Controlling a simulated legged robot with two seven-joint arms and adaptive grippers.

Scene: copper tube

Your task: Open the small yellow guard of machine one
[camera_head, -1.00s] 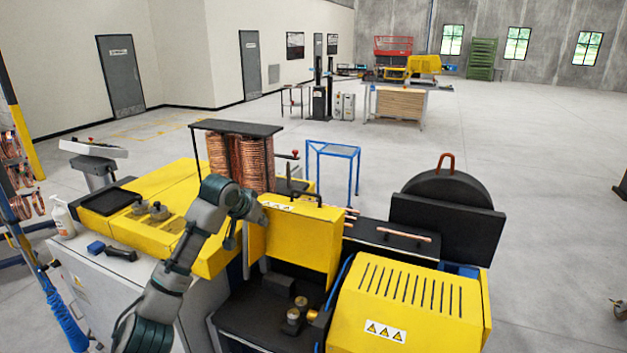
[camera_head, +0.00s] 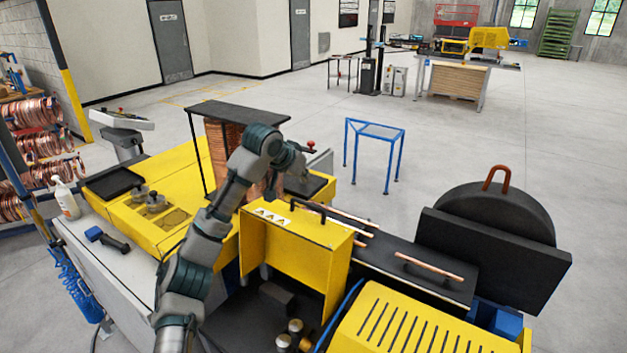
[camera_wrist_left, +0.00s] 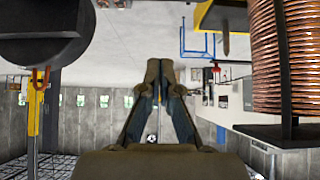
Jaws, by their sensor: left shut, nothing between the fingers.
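The small yellow guard (camera_head: 295,255) of the near machine stands raised, its top edge bearing a black handle (camera_head: 302,208) and warning labels. The dark bay in front of it is exposed, with brass-coloured knobs (camera_head: 292,335). My left gripper (camera_head: 304,176) is above and behind the guard's top edge, apart from the handle as far as I can see. Its fingertips are small and partly hidden in the head view. In the left wrist view my left gripper (camera_wrist_left: 160,82) is shut with nothing held. The guard is not clearly seen there. My right gripper is not in view.
A copper coil (camera_head: 226,150) under a dark plate stands behind my left arm; it also shows in the left wrist view (camera_wrist_left: 283,55). A slotted yellow cover (camera_head: 420,325) and a black disc housing (camera_head: 495,225) stand right. Open floor lies beyond the blue stand (camera_head: 375,130).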

